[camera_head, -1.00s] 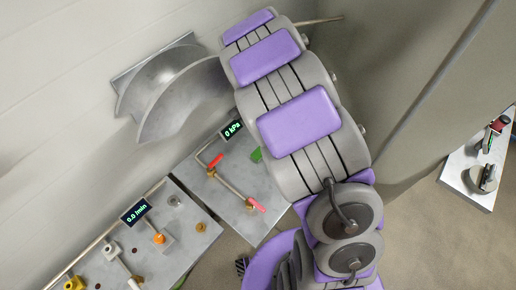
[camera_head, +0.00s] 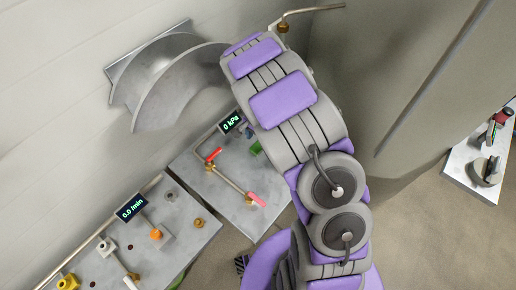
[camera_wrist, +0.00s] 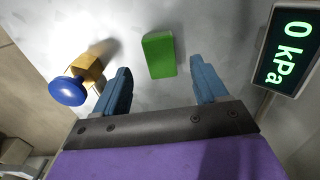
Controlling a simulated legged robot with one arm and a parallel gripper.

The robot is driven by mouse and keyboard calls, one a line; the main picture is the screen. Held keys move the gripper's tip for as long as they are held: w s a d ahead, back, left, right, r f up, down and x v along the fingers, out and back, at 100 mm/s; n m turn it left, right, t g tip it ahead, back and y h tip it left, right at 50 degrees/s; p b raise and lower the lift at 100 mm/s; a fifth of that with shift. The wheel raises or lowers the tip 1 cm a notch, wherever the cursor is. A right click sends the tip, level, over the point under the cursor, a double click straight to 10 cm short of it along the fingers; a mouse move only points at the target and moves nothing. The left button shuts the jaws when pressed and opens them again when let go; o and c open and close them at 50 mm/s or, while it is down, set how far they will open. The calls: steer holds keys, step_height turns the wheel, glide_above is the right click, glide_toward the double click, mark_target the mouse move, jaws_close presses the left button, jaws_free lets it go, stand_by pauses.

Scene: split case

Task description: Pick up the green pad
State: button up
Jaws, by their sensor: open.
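The green pad (camera_wrist: 159,55) is a small green block on the grey panel, in the upper middle of the wrist view. In the head view the green pad (camera_head: 255,149) shows only partly at the edge of my arm. My gripper (camera_wrist: 163,80) is open, with its two blue fingers apart at the left and right below the pad in the picture. The pad lies ahead of the gap between the fingertips, and nothing is held. My gripper is hidden behind my arm in the head view.
A brass fitting with a blue knob (camera_wrist: 68,91) stands left of my gripper. A "0 kPa" display (camera_wrist: 286,50) is at the right. In the head view, red-handled pipework (camera_head: 232,180) crosses the same panel, and a second panel with a display (camera_head: 131,208) lies lower left.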

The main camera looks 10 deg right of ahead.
mark_target(258, 146)
step_height(258, 146, down, 4)
steer(key=shift+w+b, duration=0.1)
steer(key=shift+b, duration=0.4)
steer(key=shift+r, duration=0.1)
steer(key=shift+c, duration=0.2)
steer(key=c, duration=1.1)
steer(key=shift+r+p, duration=0.65)
steer(key=shift+r, duration=1)
steer(key=shift+s+r, duration=0.2)
steer(key=shift+r, duration=0.05)
steer(key=s, duration=0.5)
steer(key=s+p, duration=0.1)
steer(key=s, duration=0.4)
steer(key=s+a+r+p, duration=0.1)
steer(key=s, duration=0.4)
steer(key=shift+s+r, duration=0.1)
steer(key=shift+s, duration=0.2)
